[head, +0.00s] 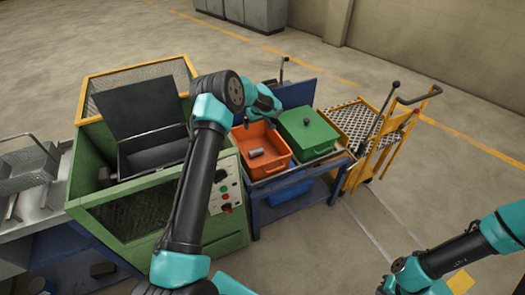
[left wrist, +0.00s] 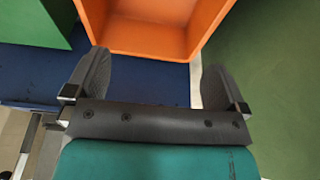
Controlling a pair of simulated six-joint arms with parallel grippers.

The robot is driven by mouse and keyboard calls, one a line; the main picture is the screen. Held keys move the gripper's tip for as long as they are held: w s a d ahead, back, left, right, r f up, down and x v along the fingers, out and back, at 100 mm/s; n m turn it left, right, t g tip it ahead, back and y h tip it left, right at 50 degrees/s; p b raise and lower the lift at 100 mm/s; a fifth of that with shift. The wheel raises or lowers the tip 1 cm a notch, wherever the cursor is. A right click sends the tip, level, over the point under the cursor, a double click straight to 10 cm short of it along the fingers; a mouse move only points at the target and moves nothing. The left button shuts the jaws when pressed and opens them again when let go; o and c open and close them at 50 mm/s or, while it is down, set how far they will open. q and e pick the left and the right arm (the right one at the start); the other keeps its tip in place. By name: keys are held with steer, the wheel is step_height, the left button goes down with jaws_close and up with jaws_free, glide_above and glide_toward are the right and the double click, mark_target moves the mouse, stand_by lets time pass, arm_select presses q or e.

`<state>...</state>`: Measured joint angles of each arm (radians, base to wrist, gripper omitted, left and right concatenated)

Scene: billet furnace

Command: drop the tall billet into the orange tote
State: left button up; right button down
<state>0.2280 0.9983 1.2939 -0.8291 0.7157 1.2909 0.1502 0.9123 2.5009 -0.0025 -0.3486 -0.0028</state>
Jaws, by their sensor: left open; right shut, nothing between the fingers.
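The orange tote (head: 277,170) stands on a blue cart. A grey cylindrical billet (head: 256,153) lies inside it; I cannot tell for sure that it is the tall one. My left gripper (head: 270,122) is at the back edge of the tote in the head view, its fingers partly hidden by its own wrist. In the left wrist view, the left gripper (left wrist: 155,85) is open and empty, with the orange tote (left wrist: 150,38) just past its fingertips.
A green tote (head: 325,140) with a small dark piece (head: 306,122) stands right of the orange one on the blue cart (head: 262,215). The green furnace (head: 150,218) is on the left. A yellow trolley (head: 370,170) is on the right. Floor is clear in front of it.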

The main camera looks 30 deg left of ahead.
arm_select(q)
steer(key=v, duration=1.2)
steer(key=shift+r, duration=0.25)
steer(key=shift+d+f, duration=0.1)
steer(key=shift+d, duration=0.05)
steer(key=s+d+f+m+h, duration=0.5)
steer(key=s+d+f+m, duration=0.1)
steer(key=s+d+f, duration=1.2)
steer(key=s+d+f+m, duration=0.1)
steer(key=s+f, duration=0.1)
steer(key=s, duration=0.9)
steer(key=s+d+f+m+g+h, duration=0.1)
steer(key=s+d+f+m, duration=0.1)
steer(key=s, duration=0.9)
steer(key=shift+d+f, duration=0.25)
steer(key=shift+f, duration=0.25)
